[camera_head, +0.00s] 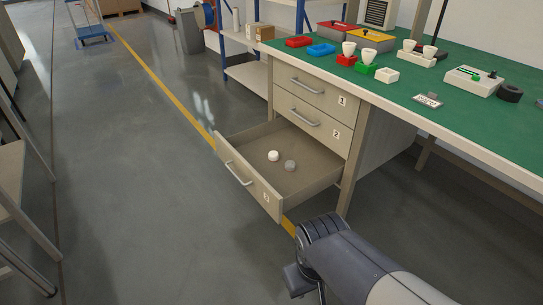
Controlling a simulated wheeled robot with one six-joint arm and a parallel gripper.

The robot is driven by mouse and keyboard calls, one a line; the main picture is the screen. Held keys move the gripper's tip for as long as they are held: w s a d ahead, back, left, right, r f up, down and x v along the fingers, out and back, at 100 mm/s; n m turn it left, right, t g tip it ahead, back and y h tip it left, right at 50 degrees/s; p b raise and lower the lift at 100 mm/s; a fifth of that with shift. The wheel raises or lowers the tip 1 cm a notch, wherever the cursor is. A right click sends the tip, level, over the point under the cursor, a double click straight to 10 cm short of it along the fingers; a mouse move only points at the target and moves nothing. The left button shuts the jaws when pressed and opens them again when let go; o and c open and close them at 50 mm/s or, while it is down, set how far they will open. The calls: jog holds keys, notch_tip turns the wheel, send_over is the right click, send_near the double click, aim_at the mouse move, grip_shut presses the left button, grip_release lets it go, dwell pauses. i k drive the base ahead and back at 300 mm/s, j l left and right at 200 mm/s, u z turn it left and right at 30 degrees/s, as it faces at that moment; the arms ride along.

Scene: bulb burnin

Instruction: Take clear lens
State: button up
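The bottom drawer (247,190), marked 3, is pulled open below the bench. Two small round pieces lie apart on its floor: a white one (273,155) and a greyish one (290,165) to its right. The greyish one looks like the clear lens, its colour close to the drawer floor, but it is too small to be sure. My arm reaches in from the bottom right, its bent joint just in front of the drawer. My gripper cannot be made out; nothing of mine touches either piece.
Drawers 1 (303,84) and 2 (308,119) are shut above. The green bench top (405,85) holds red and blue trays, white bulbs in holders and a tester box (472,81). A shelf rack stands behind. The floor left of the drawer is clear.

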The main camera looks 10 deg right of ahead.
aim_at(290, 165)
jog(key=i+l+z, duration=0.45)
jog(key=i, duration=0.25)
jog(key=i+z, duration=0.5)
jog(key=i, duration=0.2)
